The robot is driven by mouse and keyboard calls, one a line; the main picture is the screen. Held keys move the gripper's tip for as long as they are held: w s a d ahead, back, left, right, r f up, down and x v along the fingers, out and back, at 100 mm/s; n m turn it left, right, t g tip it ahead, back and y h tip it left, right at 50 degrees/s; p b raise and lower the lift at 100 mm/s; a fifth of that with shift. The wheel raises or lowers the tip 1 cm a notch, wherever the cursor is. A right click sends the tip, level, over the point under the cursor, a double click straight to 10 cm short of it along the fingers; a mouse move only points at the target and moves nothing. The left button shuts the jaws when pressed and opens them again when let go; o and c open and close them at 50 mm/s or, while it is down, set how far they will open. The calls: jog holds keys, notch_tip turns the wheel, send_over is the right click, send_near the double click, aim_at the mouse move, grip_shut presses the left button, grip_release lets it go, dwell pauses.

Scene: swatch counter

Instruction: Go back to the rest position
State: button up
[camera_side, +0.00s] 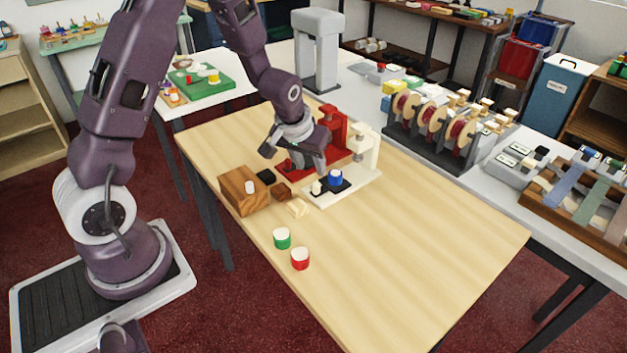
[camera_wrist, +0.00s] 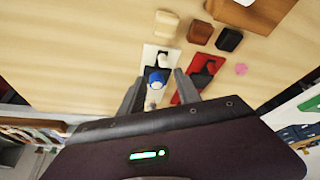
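My gripper (camera_side: 294,161) is above the table beside the red and white stands. In the wrist view my gripper (camera_wrist: 158,72) has its two fingers apart with nothing held. A blue piece with a white top (camera_side: 335,177) sits on the black pad of the white stand (camera_side: 368,178); it shows between and beyond the fingers in the wrist view (camera_wrist: 156,79). The red stand (camera_side: 332,124) is behind, partly hidden by my gripper.
A wooden block (camera_side: 238,199) with a white piece on it stands at the table's left edge. Black (camera_side: 265,176), brown (camera_side: 281,191) and cream (camera_side: 298,207) blocks lie near it. Green (camera_side: 282,239) and red (camera_side: 300,260) white-topped pieces stand in front. The table's right part is clear.

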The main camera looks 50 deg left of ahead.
jog(key=s+d+r+m+t, duration=0.1)
jog(key=s+d+r, duration=0.2)
jog(key=r, duration=0.3)
jog(key=s+d+r+m, duration=0.1)
jog(key=s+d+r, duration=0.1)
jog(key=r, duration=0.4)
jog(key=s+d+r+m, duration=0.1)
jog(key=s+d+r, duration=0.1)
jog(key=s, duration=0.4)
jog(key=s+d+r+m+h, duration=0.1)
jog(key=s+d+r, duration=0.1)
jog(key=s+r, duration=0.2)
jog(key=s+d+r+m, duration=0.1)
jog(key=s+d+r, duration=0.1)
jog(key=s, duration=0.8)
jog(key=shift+s+r+t+h, duration=0.25)
jog(key=shift+r+t+h, duration=0.05)
jog(key=shift+r+h, duration=0.1)
jog(key=shift+w, duration=0.15)
